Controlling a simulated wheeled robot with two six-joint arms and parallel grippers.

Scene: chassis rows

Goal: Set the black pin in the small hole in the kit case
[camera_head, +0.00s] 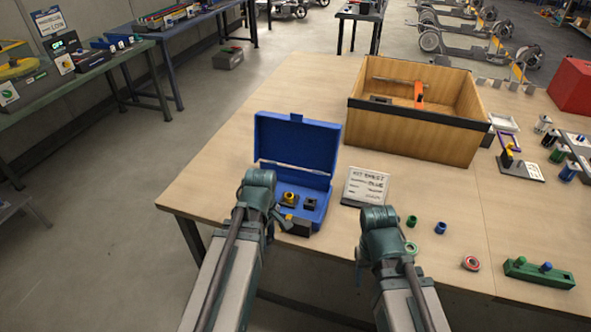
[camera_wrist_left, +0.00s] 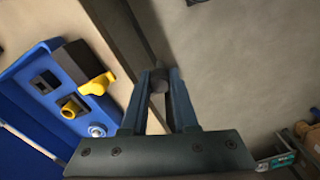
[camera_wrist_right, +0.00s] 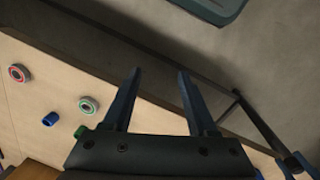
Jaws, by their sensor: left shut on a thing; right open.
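The blue kit case (camera_head: 295,137) stands open at the table's front left edge, lid raised. The left wrist view shows its blue rim (camera_wrist_left: 22,68), a dark block with a square opening (camera_wrist_left: 45,82), a yellow ring fitting (camera_wrist_left: 71,107) and a small round silvery fitting (camera_wrist_left: 97,131). I cannot tell which opening is the small hole. My left gripper (camera_wrist_left: 159,76) is shut on a short dark cylinder, apparently the black pin (camera_wrist_left: 158,85), apart from the case and beyond its edge. The head view mostly hides that grip. My right gripper (camera_wrist_right: 159,73) is open and empty by the table edge.
A black block with a yellow handle (camera_wrist_left: 97,84) sits at the case's front edge. A white label card (camera_head: 366,186) stands right of the case. A wooden bin (camera_head: 415,138) is behind. Small rings, blue and green cylinders and a green holder (camera_head: 538,273) lie to the right.

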